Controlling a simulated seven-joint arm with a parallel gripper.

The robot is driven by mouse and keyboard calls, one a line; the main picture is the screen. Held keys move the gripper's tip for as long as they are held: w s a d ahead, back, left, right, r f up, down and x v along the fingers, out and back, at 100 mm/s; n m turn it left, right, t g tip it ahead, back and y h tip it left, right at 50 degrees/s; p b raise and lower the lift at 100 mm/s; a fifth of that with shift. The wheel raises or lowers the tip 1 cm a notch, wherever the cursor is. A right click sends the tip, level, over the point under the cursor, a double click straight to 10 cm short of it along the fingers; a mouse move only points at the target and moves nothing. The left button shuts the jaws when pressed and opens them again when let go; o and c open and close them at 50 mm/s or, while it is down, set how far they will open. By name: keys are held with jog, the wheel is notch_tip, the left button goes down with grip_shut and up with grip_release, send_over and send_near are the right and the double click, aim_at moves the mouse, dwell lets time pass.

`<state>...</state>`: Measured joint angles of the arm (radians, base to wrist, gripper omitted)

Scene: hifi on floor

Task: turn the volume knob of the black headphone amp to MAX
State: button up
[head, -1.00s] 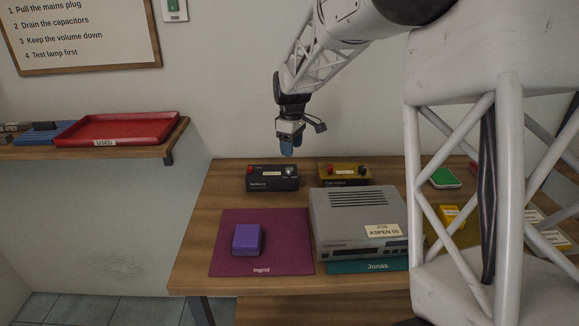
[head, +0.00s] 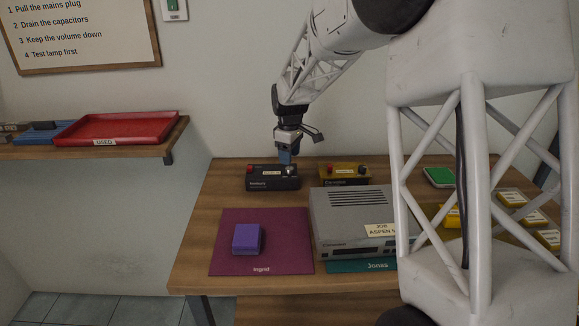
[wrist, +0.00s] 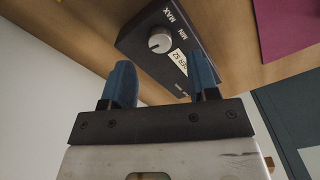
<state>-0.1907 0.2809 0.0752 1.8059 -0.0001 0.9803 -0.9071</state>
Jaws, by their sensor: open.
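The black headphone amp (head: 270,184) sits at the back left of the table, with a red part at its left and a silver volume knob (head: 290,170) at its right. The wrist view shows the knob (wrist: 160,42) close up, beside the printed words MAX and MIN. I cannot tell exactly where its pointer stands. My gripper (head: 285,158) is just above the knob end of the amp, pointing down. In the wrist view its two blue fingers (wrist: 163,72) are apart, with nothing between them. They appear short of the knob.
A yellow amp (head: 344,174) stands to the right of the black one. A grey device (head: 350,215) stands in front of it on a teal mat (head: 350,267). A purple box (head: 247,239) lies on a maroon mat (head: 225,262). A red tray (head: 120,128) is on the left shelf.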

aim_at(290, 168)
jog(key=shift+f, duration=2.3)
jog(key=c, duration=0.9)
